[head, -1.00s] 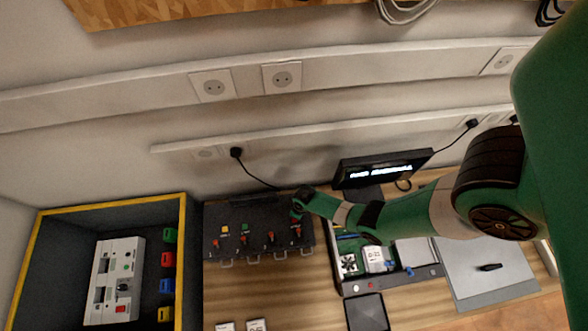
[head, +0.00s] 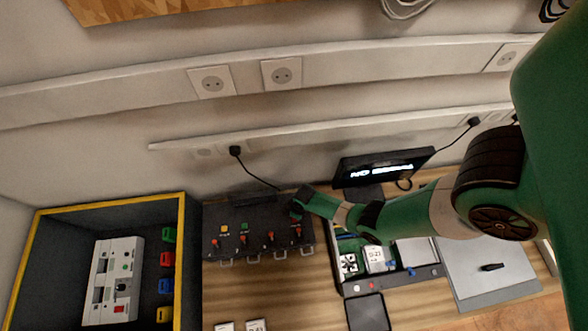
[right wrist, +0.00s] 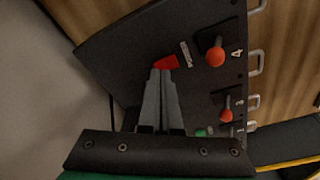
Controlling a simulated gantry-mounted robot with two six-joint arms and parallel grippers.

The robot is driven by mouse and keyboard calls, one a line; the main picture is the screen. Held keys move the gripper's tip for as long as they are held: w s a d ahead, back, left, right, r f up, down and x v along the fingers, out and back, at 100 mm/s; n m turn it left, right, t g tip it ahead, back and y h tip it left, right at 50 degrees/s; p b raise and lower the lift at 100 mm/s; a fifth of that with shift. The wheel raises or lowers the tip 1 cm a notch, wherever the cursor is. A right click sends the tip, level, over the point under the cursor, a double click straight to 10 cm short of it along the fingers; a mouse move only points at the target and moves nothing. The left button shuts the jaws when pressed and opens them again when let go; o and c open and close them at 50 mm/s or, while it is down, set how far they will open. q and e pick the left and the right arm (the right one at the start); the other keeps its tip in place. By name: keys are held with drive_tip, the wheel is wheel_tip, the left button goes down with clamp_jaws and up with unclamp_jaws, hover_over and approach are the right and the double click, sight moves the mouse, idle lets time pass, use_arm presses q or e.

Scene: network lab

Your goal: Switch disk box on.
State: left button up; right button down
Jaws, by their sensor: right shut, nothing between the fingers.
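The disk box is a black panel (head: 218,242) on the table against the wall. It has several red-knobbed levers along its front, an orange button (head: 225,229) and a green button (head: 245,226). My right gripper (head: 297,209) is over its right end. In the right wrist view, the shut, empty fingertips (right wrist: 163,70) are at a red square button (right wrist: 168,61), partly covering it; I cannot tell whether they press it. The lever marked 4 (right wrist: 215,57) and another lever (right wrist: 226,115) stand beside it. A green button (right wrist: 201,133) shows lower down. My left gripper is not in view.
A yellow-edged dark bin (head: 181,250) stands left of the box. An open computer case (head: 390,284) is to the right, with a lit display (head: 381,170) behind it. A cable runs from a wall plug (head: 235,151) behind the box.

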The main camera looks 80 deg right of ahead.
drive_tip(key=shift+f+b, duration=0.4)
drive_tip(key=shift+f, duration=0.05)
drive_tip(key=shift+r, duration=0.1)
wheel_tip(320, 180, up, 7)
drive_tip(key=p, duration=0.7)
drive_tip(key=shift+a, duration=0.1)
idle(0.3)
